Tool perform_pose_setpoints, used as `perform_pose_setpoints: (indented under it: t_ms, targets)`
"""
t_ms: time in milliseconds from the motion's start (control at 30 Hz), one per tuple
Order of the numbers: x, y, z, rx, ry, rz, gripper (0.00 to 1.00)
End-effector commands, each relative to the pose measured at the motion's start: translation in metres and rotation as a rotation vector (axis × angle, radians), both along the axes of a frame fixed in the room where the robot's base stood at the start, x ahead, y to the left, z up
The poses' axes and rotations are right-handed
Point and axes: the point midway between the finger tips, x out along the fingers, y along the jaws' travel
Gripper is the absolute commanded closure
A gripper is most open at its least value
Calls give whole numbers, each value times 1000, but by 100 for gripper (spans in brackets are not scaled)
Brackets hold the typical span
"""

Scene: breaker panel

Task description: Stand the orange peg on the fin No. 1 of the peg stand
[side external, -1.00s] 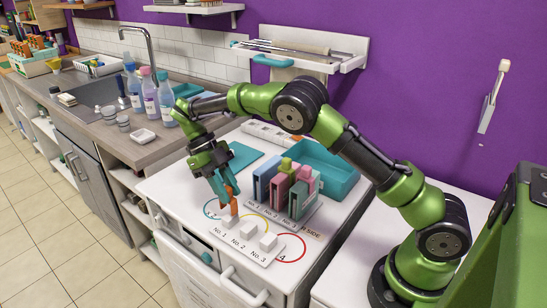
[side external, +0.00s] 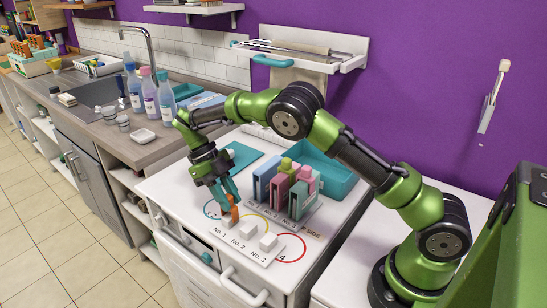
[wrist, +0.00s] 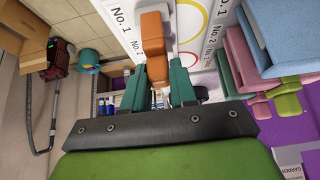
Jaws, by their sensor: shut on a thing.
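The orange peg (side external: 235,214) is in my gripper (side external: 231,203), whose teal fingers are shut on it. In the wrist view the peg (wrist: 154,32) sticks out between the fingertips (wrist: 158,72). The white peg stand (side external: 243,246) lies near the counter's front, labelled No. 1 to No. 3. The peg is down at the No. 1 end of the stand, where it and the fingers cover most of fin No. 1. I cannot tell whether the peg is seated on that fin. Fins No. 2 (side external: 247,231) and No. 3 (side external: 268,242) are bare white blocks.
A rack of blue, pink and green blocks (side external: 283,188) stands just behind the stand. A teal tray (side external: 325,176) is behind that, and a flat teal sheet (side external: 243,155) lies to its left. Coloured rings (side external: 292,247) are marked on the white counter.

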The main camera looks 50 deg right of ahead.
Motion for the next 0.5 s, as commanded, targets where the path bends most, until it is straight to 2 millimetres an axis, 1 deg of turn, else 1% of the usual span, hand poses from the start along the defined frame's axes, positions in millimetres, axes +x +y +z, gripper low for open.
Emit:
perform_pose_setpoints:
  t_ms: [500]
  targets:
    - [0, 0, -13, 1, 1, 1, 100]
